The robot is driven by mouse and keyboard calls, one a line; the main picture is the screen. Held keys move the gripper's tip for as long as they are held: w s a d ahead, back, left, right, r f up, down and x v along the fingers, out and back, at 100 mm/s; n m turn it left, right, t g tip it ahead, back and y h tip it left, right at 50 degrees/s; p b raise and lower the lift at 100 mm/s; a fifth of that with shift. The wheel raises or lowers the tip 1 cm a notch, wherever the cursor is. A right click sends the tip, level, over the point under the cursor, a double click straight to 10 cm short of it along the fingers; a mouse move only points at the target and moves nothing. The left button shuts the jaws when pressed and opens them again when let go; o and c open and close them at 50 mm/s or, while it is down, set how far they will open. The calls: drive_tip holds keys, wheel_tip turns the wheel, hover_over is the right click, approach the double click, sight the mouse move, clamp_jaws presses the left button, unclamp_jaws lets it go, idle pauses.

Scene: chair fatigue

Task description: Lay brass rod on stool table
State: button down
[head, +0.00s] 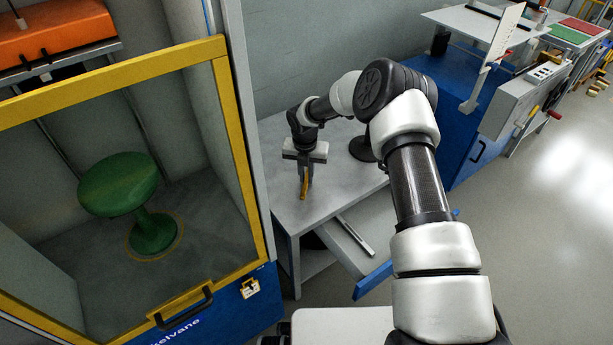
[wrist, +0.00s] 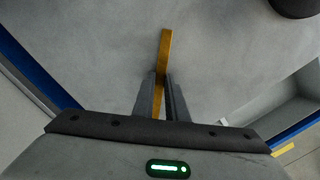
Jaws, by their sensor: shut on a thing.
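My gripper (head: 304,175) points down over a grey table (head: 345,185) beside the glazed cabinet. It is shut on the brass rod (head: 304,189), a short yellow-gold bar. In the wrist view the fingers (wrist: 162,82) close around the rod (wrist: 165,48), and one end sticks out beyond the fingertips. Whether the rod touches the tabletop (wrist: 225,50) or hangs just above it, I cannot tell. A green round stool (head: 120,185) stands inside the yellow-framed cabinet, behind its front.
The cabinet's yellow frame (head: 238,150) rises just left of the table. A dark round base (head: 362,149) stands at the table's back. An open drawer (head: 375,225) with a blue front juts out below, holding a metal bar (head: 356,237). The tabletop around my gripper is mostly clear.

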drive_tip(key=shift+f, duration=0.15)
drive_tip(key=c, duration=1.8)
unclamp_jaws()
drive_tip(key=shift+o, duration=0.2)
